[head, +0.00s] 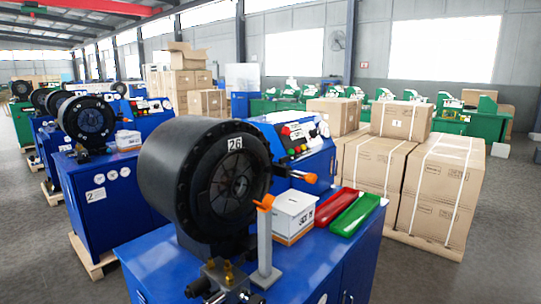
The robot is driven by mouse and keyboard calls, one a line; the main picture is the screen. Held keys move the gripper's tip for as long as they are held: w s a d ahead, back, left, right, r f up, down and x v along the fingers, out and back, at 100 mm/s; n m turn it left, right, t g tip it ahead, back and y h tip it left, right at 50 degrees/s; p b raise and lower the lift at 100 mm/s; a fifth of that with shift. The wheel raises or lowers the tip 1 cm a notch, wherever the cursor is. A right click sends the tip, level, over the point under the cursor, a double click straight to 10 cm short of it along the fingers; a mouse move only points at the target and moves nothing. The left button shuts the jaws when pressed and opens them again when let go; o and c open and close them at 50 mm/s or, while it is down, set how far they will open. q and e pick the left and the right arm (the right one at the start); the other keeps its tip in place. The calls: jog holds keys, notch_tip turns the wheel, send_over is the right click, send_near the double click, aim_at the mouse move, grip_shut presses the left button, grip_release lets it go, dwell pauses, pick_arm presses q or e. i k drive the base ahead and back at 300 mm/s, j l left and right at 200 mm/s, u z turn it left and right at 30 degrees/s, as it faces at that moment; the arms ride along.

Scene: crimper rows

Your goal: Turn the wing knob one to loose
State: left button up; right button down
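A large black crimper head (205,180) marked 26 stands on a blue machine cabinet (320,262) in front of me. A small orange wing-shaped piece (264,202) sits on top of an upright grey post (265,245) in front of the head. It looks like the wing knob, but I cannot tell its setting. A second orange piece, a rounded handle (303,177), sticks out to the right of the head. Neither of my grippers shows in the head view, and nothing is seen touching the orange pieces.
A white box (294,212), a red tray (338,212) and a green tray (355,215) lie on the cabinet top right of the post. Brass fittings (228,272) stand at the front. A control panel (300,135) is behind. Cartons (440,190) are stacked at right; grey floor (500,250) lies beyond.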

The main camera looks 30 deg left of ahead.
aim_at(283, 160)
jog(key=i+l+u, duration=0.2)
jog(key=u, duration=0.25)
jog(key=i+l+u, duration=0.15)
jog(key=u, duration=0.3)
jog(key=i+l+u, duration=0.2)
jog(key=l, duration=0.25)
jog(key=l+u, duration=0.2)
jog(key=l, duration=0.25)
jog(key=i+l+u, duration=0.1)
jog(key=l, duration=0.35)
jog(key=i+l+u, duration=0.1)
jog(key=l, duration=0.35)
jog(key=i+l, duration=0.1)
jog(key=l, duration=0.5)
jog(key=i+l, duration=0.1)
jog(key=l, duration=0.5)
jog(key=i+l, duration=0.1)
jog(key=l, duration=0.55)
jog(key=i+l, duration=0.1)
jog(key=l, duration=0.5)
jog(key=u, duration=0.05)
